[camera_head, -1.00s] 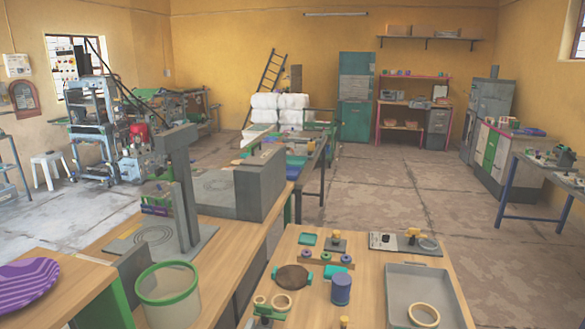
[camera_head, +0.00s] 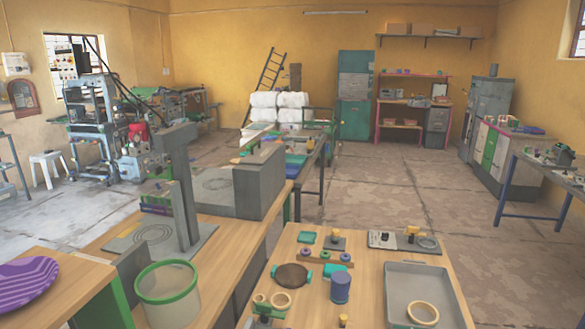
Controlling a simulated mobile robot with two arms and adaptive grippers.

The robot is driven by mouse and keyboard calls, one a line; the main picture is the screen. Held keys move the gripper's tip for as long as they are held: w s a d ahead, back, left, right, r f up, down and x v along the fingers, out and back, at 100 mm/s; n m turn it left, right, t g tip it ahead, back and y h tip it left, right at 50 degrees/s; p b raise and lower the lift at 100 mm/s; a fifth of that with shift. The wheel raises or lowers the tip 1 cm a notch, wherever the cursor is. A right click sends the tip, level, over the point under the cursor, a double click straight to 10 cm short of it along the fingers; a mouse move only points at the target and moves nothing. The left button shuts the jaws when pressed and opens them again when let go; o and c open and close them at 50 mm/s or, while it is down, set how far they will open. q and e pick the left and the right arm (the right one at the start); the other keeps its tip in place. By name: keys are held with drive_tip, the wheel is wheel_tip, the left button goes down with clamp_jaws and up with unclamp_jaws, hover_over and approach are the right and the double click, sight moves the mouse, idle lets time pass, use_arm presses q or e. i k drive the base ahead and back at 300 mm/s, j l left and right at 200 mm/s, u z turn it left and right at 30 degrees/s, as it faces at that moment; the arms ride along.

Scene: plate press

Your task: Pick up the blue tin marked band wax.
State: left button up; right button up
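A blue cylindrical tin (camera_head: 341,289) stands upright on the wooden bench top (camera_head: 369,285) in the lower middle of the head view. Its label is too small to read, so I cannot confirm the band wax mark. It stands left of a grey tray (camera_head: 395,311) and right of a round brown disc with teal ends (camera_head: 292,275). Neither of my grippers is in view.
Behind the tin are a teal block (camera_head: 334,270) and a rack of small coloured rings (camera_head: 325,256). The tray holds a tan ring (camera_head: 423,312). A green-rimmed bin (camera_head: 167,291) stands further left.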

sight(338, 295)
drive_tip(key=l+z, duration=0.15)
drive_tip(key=l, duration=0.25)
drive_tip(key=i+l+z, duration=0.15)
drive_tip(key=l, duration=0.25)
drive_tip(key=i+l+z, duration=0.1)
drive_tip(key=l, duration=0.3)
drive_tip(key=i+l+z, duration=0.15)
drive_tip(key=l, duration=0.25)
